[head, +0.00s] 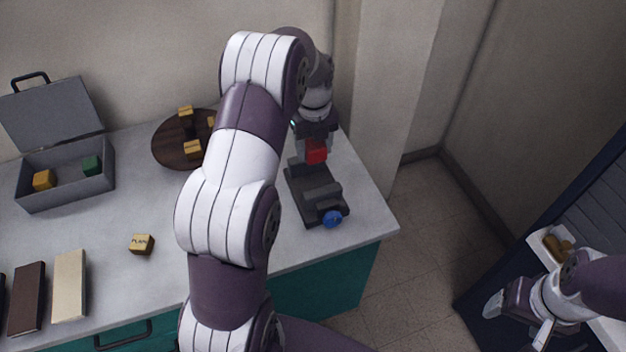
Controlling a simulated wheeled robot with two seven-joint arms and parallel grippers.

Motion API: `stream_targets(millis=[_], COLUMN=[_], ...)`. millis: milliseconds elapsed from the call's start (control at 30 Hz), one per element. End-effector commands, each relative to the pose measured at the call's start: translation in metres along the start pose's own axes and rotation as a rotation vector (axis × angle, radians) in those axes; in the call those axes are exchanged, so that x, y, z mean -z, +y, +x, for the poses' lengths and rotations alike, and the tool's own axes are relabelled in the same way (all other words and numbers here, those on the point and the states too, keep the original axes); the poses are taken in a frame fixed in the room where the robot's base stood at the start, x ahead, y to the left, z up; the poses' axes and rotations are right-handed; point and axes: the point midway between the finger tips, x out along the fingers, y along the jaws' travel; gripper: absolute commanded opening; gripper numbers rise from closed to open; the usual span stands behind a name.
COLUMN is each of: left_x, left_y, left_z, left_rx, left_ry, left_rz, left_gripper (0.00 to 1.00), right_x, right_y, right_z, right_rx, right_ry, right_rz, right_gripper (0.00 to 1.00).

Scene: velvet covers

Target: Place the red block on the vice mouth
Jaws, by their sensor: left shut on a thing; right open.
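The red block (316,151) is between the fingers of my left gripper (314,142), which is shut on it and points down. The dark grey vice (322,197) stands near the right end of the counter, with a blue part (332,219) at its front. The block appears at the far end of the vice, over or at its mouth; I cannot tell whether it touches. The mouth is partly hidden by the block and gripper. My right gripper (517,321) is open and empty at the lower right, far from the vice.
An open grey box (65,190) holds a yellow and a green block. A round dark wooden board (168,150) with yellow-topped pieces is partly hidden by my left arm. A lettered block (141,244) and flat slabs (69,286) lie in front. A wall rises behind the counter (110,225).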

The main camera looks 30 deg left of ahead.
Motion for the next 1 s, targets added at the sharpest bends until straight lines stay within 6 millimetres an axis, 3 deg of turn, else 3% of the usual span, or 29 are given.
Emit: stream_targets(millis=[33,167,400,700,1000], left_x=[0.0,0.0,0.0,0.0,0.0], left_y=[-0.001,-0.001,0.0,-0.001,-0.001], left_z=[0.015,0.029,0.076,0.121,0.126], left_rx=[0.001,0.001,0.0,0.0,0.001], left_ry=[-0.002,-0.001,0.0,0.0,-0.002], left_rz=[0.001,0.0,-0.001,-0.001,-0.001], left_gripper=[0.2,0.2,0.2,0.2,0.2], right_x=[-0.002,-0.003,-0.002,-0.002,-0.002], right_y=[0.0,0.0,0.0,0.0,0.0], right_z=[0.015,0.025,0.017,0.013,0.015], right_rx=[0.0,0.0,0.0,0.0,0.0], right_ry=[0.0,0.0,0.001,0.001,0.001], right_rz=[0.0,0.0,0.0,0.0,0.0], right_gripper=[0.76,0.76,0.76,0.76,0.76])
